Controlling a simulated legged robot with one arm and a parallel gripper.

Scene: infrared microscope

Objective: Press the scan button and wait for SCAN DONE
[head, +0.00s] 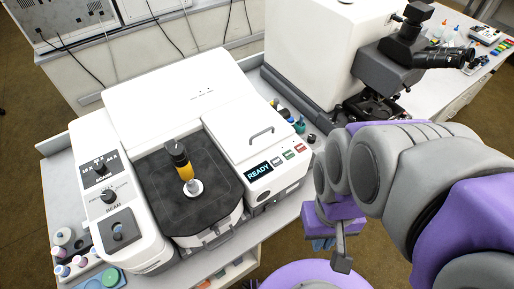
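The infrared instrument (175,75) is a large white unit on the bench. Its small dark display (259,170) reads READY. Beside the display is a row of small buttons: a pale one (276,162), a green one (288,155) and a red one (300,148). Their labels are too small to read, so I cannot tell which is the scan button. My gripper (340,245) is to the right of and lower in the picture than the buttons, apart from the instrument. One grey fingertip shows; the rest is hidden or unclear, and its opening cannot be judged.
A black and yellow cylindrical part (181,163) stands upright on the dark stage (153,195). Knobs (108,196) are on the left panel. A microscope (402,55) stands behind my arm. Small jars (62,237) crowd the bench's left end. Open floor lies in front.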

